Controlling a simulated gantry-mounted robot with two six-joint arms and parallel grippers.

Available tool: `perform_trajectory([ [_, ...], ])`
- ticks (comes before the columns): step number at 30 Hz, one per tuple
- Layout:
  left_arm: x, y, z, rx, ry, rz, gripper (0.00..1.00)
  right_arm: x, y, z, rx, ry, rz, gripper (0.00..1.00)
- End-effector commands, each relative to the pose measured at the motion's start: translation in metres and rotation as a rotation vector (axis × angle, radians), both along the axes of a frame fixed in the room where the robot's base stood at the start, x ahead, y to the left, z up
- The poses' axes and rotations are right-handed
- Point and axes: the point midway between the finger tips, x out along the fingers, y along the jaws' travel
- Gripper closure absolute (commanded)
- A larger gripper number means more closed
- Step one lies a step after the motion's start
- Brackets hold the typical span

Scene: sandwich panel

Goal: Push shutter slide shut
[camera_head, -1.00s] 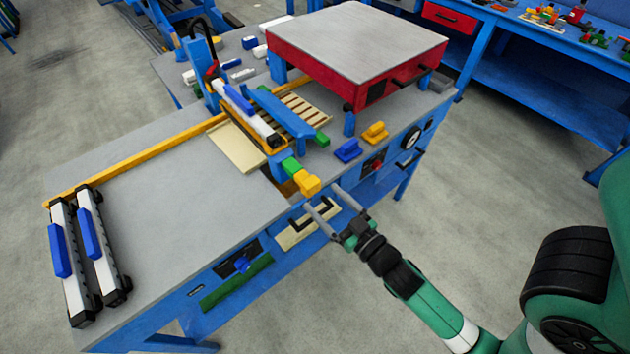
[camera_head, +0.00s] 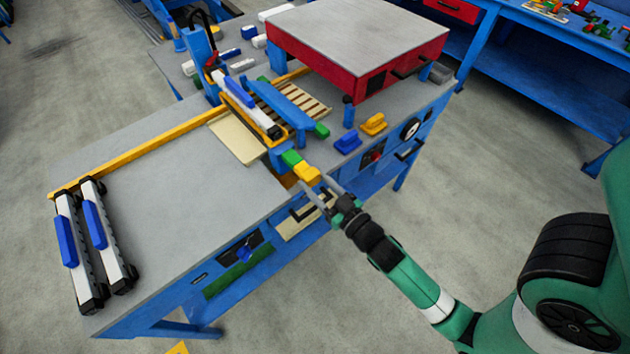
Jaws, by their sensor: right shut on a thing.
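What looks like the shutter slide is a green bar (camera_head: 291,158) with a yellow end block (camera_head: 307,173). It sticks out at the front edge of the bench, beside the blue frame of the press-like station. My right gripper (camera_head: 314,180) reaches in from the lower right and is shut on the yellow end block, one finger on either side. The slide's inner end is hidden under the blue frame. My left gripper is out of view.
A cream sheet (camera_head: 237,138) lies left of the station. Two white-and-blue clamp bars (camera_head: 82,245) lie at the bench's left end. A red-sided box (camera_head: 357,85) stands behind right. Blue (camera_head: 348,142) and yellow (camera_head: 373,124) blocks sit near the front edge.

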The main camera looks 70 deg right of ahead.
Motion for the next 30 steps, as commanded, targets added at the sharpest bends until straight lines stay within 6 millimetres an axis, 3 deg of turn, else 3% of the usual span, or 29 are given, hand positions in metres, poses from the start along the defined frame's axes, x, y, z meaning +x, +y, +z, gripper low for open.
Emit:
perform_trajectory([
  [30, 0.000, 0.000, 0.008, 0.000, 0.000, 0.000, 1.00, 0.024, -0.013, 0.000, 0.001, 0.002, 0.000, 0.76],
])
